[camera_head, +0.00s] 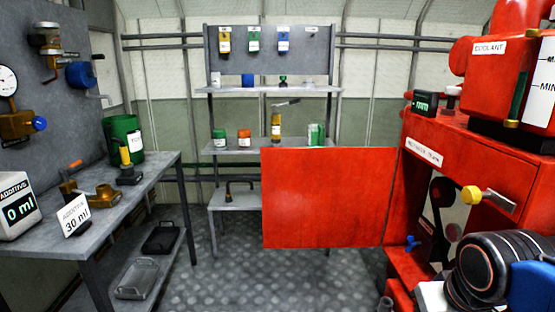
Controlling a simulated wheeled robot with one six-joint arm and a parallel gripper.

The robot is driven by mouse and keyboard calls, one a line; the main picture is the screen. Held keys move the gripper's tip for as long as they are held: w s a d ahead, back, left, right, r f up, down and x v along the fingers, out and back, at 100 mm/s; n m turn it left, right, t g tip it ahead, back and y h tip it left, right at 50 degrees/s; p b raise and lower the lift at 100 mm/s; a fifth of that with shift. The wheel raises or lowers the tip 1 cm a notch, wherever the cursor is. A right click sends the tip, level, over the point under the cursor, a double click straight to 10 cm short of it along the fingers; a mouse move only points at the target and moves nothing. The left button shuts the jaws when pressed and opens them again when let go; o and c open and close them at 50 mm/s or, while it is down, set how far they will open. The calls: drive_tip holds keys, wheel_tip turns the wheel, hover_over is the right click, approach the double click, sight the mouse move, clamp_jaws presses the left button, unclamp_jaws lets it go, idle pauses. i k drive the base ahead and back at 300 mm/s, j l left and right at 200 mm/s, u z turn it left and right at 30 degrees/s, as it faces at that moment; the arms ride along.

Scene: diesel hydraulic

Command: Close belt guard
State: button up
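The belt guard (328,198) is a flat red panel in the middle of the head view. It stands swung out to the left of the red engine housing (455,150), roughly facing me, with its right edge near the housing. The opening (450,215) in the housing is uncovered and shows dark pulley-like round parts inside. Part of my arm (485,265), black with an orange ring, is at the lower right in front of the housing. My gripper's fingers are not visible.
A grey workbench (130,205) with an additive box (17,205) and fittings stands on the left. Shelves (270,90) with coloured containers are behind the guard. A yellow-knobbed lever (472,195) sticks out from the housing. The floor (220,275) left of the guard is clear.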

sight(313, 198)
drive_tip(key=i+j, duration=0.4)
drive_tip(key=j, duration=0.15)
drive_tip(key=i+j, duration=0.4)
drive_tip(key=j, duration=0.15)
drive_tip(key=l+z, duration=0.2)
drive_tip(key=j+u, duration=0.25)
